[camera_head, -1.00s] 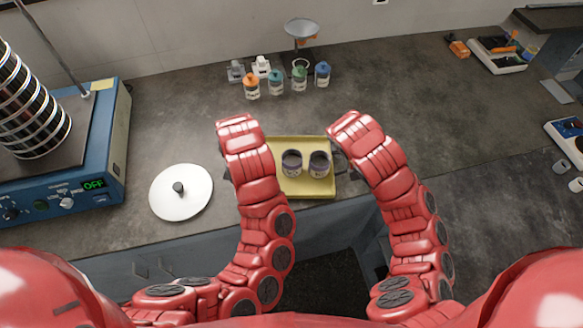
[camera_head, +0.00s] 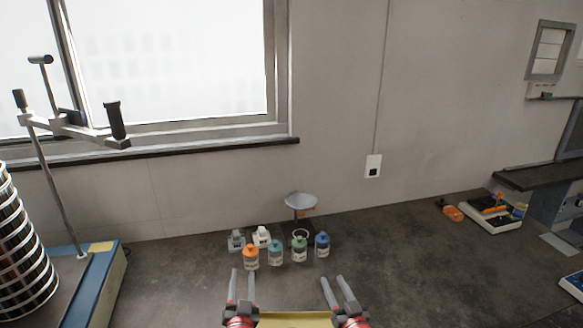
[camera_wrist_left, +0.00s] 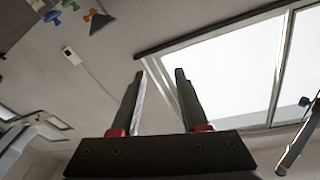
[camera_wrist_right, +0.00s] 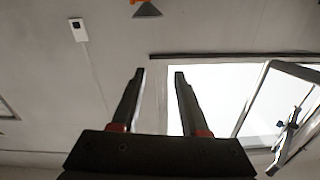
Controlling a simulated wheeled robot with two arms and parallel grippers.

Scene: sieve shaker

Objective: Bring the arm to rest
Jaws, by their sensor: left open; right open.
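My left gripper (camera_head: 242,288) shows at the bottom middle of the head view, its two grey fingers apart and pointing up. My right gripper (camera_head: 338,292) stands to its right in the same pose, also open. Nothing is between the fingers of either one. In the left wrist view the left fingers (camera_wrist_left: 160,75) are spread against the wall and window. In the right wrist view the right fingers (camera_wrist_right: 160,75) are spread the same way. Most of both arms is below the head view.
A sieve stack (camera_head: 20,255) on a blue shaker (camera_head: 90,290) stands at the left. Several small bottles (camera_head: 275,252) and a funnel (camera_head: 300,201) stand behind my grippers. A yellow tray (camera_head: 295,319) shows only its edge. The counter to the right (camera_head: 430,270) is clear.

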